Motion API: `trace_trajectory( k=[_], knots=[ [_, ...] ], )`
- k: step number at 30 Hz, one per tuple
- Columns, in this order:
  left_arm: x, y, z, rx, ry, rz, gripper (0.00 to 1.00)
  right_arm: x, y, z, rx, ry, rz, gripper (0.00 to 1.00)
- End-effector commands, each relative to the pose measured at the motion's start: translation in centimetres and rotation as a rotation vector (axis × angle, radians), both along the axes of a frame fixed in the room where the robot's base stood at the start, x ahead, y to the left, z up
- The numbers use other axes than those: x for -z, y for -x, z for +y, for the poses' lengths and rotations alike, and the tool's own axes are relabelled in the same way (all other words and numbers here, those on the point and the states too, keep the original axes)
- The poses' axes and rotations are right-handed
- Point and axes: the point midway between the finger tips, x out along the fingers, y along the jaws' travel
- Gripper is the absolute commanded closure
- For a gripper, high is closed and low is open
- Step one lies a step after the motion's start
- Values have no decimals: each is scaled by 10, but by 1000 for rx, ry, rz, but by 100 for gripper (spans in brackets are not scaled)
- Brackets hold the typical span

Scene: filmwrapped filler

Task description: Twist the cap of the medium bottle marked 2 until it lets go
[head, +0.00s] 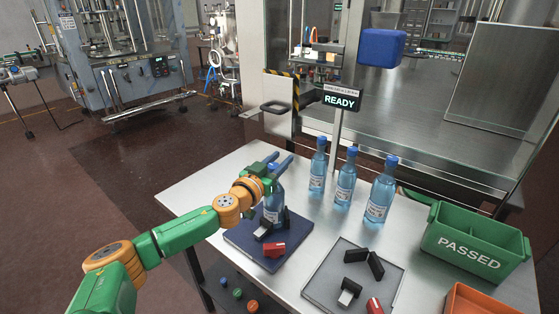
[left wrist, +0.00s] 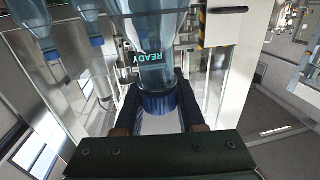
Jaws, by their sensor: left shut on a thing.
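A blue-tinted bottle (head: 273,207) stands upright on a dark blue clamp base (head: 240,240), among black jaws and a red handle. I cannot read a number on it. My left gripper (head: 282,164) is at the bottle's top, its fingers around the cap. In the left wrist view the gripper (left wrist: 160,108) is shut on the blue cap (left wrist: 158,103), with the bottle (left wrist: 152,45) appearing upside down beyond it. The cap meets the bottle's neck there; whether its thread is loose cannot be told. My right gripper is not in view.
Three blue-capped bottles, left (head: 318,168), middle (head: 346,180) and right (head: 381,190), stand behind the clamp. A grey clamp plate (head: 325,285) holds no bottle. A green PASSED bin (head: 470,258) and an orange bin (head: 478,300) are at right. A READY sign (head: 341,101) stands behind.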

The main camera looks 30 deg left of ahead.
Motion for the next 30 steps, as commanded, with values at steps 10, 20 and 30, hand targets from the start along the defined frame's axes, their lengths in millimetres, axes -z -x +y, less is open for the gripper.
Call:
trace_trajectory(
  k=[10, 20, 30],
  knots=[
    [0, 0, 2, -91, 6, 0, 100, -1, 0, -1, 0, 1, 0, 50],
    [5, 2, 9, -355, 10, -1, 100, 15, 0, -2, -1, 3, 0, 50],
    [6, 6, 16, -612, 7, 0, 100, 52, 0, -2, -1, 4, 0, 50]
  ],
)
